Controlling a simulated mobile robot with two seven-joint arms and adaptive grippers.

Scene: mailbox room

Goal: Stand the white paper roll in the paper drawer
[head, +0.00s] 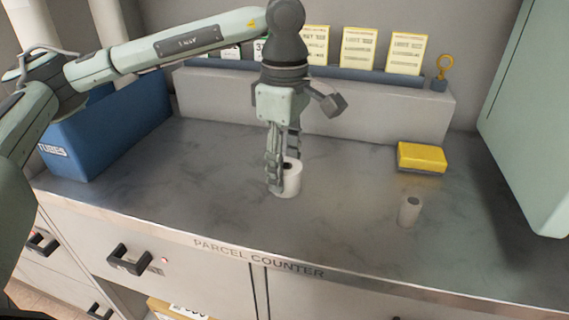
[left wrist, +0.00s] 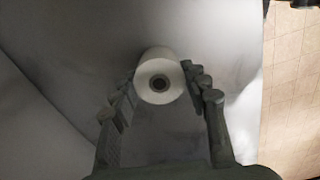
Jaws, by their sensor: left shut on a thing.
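The white paper roll (head: 291,181) stands upright on the grey counter, its dark core hole facing up. My left gripper (head: 279,176) comes down over it from above and is shut on it. In the left wrist view the roll (left wrist: 160,72) sits between the two fingers, its round end towards the camera. Below the counter edge are drawer fronts; one at the left has a black handle (head: 130,259) and a small label too blurred to read. I cannot tell which is the paper drawer. My right gripper is not in view.
A smaller grey roll (head: 409,211) stands on the counter (head: 345,215) to the right, with a yellow block (head: 421,157) behind it. A blue tubes bin (head: 105,130) is at left. A grey ledge (head: 380,112) with cards runs along the back. A green cabinet (head: 535,120) bounds the right.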

